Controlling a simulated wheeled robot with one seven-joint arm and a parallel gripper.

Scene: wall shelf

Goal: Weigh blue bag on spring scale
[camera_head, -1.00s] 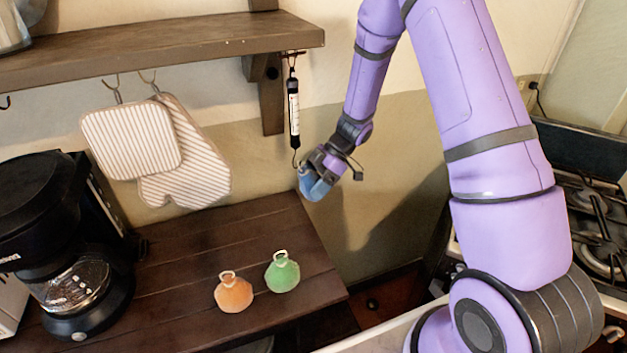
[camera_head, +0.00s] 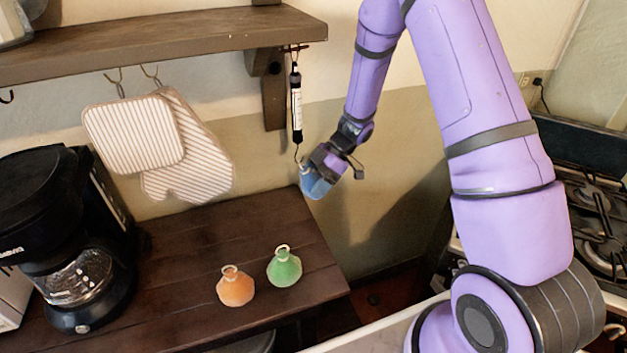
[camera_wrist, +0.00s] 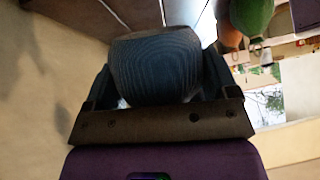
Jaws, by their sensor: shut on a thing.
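The blue bag (camera_head: 316,184) is in my gripper (camera_head: 318,172), just below the hook of the spring scale (camera_head: 296,108). The scale hangs upright from the right end of the wall shelf. Its lower hook is right beside the top of the bag; I cannot tell whether the bag's loop is on it. In the wrist view the blue bag (camera_wrist: 160,68) fills the space between the two fingers of my gripper (camera_wrist: 160,85), which is shut on it. The bag's loop is hidden there.
An orange bag (camera_head: 235,289) and a green bag (camera_head: 284,269) stand on the dark wooden counter (camera_head: 200,255). A coffee maker (camera_head: 70,240) is at the left. Striped pot holders (camera_head: 135,138) hang under the shelf (camera_head: 170,45). A stove (camera_head: 590,200) is at the right.

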